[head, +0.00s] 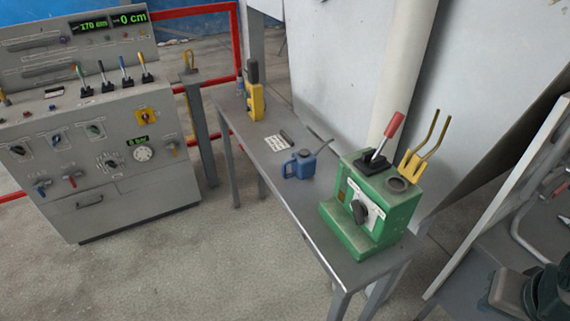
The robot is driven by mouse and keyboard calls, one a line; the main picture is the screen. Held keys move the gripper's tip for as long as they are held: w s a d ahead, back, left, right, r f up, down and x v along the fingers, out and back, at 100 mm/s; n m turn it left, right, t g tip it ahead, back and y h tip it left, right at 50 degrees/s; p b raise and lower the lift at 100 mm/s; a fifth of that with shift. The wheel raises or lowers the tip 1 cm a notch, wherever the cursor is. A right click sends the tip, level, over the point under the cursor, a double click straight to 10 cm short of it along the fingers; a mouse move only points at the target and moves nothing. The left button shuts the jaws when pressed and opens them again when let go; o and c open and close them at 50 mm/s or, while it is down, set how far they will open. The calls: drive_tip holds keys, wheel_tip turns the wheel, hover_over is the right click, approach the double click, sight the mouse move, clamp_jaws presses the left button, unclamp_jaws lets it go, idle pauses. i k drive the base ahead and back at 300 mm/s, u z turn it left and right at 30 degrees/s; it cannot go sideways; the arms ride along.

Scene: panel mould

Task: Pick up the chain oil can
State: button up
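A small blue can (299,166) with a handle on its left side and a long thin spout pointing up to the right stands upright on the grey metal table (322,240). It looks like the chain oil can. It stands around the middle of the table, behind and left of the green machine. Nothing holds it. My gripper is not in view.
A green machine (372,215) with a red-handled lever and a yellow two-pronged piece (412,163) stands at the table's near end. A yellow device (255,99) and a small pale card (276,143) are farther back. A grey control console (95,150) stands left; floor between is clear.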

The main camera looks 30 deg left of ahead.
sight(304, 162)
drive_tip(key=u, duration=2.8)
drive_tip(key=i, duration=2.2)
